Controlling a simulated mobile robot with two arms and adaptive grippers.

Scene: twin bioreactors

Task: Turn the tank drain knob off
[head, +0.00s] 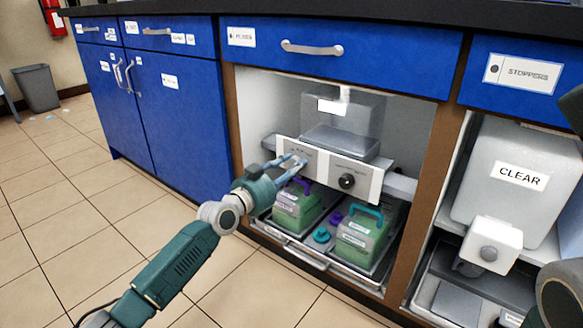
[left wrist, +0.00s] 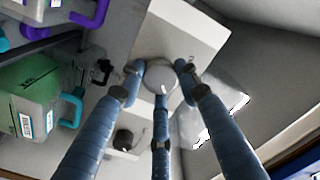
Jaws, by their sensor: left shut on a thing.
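A white control panel (head: 325,167) stands in the open bay under the counter, with a knob at each end. My left gripper (head: 292,163) reaches to its left end, and its fingers hide most of the knob there. In the left wrist view, the three blue fingers of my left gripper (left wrist: 158,85) are closed around a round grey knob (left wrist: 160,77) on the white panel. The other, dark knob (head: 347,181) is free at the panel's right; it also shows in the left wrist view (left wrist: 123,140). The panel's lettering is too small to read. My right gripper is not seen.
Two green containers stand below the panel, one with a purple handle (head: 294,207) and one with a teal handle (head: 358,236), on a metal tray. A clear tank (head: 345,125) sits above. Wooden posts frame the bay.

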